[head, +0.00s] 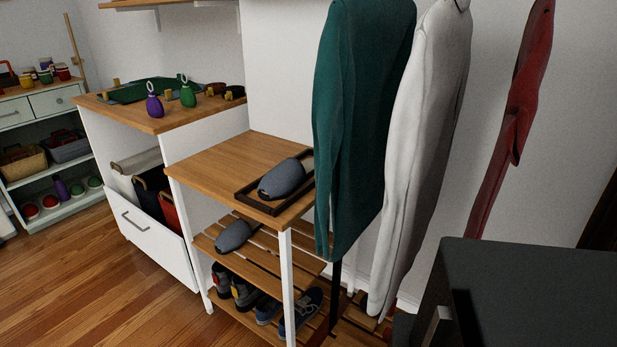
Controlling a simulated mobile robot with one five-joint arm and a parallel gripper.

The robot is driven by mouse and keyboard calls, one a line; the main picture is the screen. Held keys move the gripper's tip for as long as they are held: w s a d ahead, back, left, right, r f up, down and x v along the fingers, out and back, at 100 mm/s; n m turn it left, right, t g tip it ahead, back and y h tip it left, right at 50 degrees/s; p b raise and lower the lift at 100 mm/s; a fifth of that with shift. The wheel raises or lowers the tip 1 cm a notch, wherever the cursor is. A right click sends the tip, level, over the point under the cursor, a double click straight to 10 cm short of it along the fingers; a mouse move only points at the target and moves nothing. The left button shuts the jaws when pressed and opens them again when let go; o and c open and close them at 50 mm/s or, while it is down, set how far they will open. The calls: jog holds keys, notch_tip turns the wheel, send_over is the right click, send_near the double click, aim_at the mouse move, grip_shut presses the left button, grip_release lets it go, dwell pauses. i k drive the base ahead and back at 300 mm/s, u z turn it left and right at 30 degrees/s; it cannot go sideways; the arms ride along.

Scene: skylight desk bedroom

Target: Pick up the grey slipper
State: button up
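One grey slipper (281,178) lies in a dark shallow tray (250,205) on the wooden top of a white-framed shoe rack (235,155). A second, similar grey slipper (233,236) lies on the slatted shelf below, near its front left part. The two look like a pair. My gripper is not in view, and nothing is seen touching either slipper.
Several shoes (245,292) stand on the rack's bottom shelf. A green coat (360,110) and a white coat (425,140) hang close to the rack's right side. A dark grey cabinet (540,285) fills the lower right. Wooden floor (90,285) is clear at the lower left.

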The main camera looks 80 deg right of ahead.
aim_at(282, 181)
jog(key=z, duration=1.8)
jog(key=k, duration=1.1)
jog(key=z, duration=0.5)
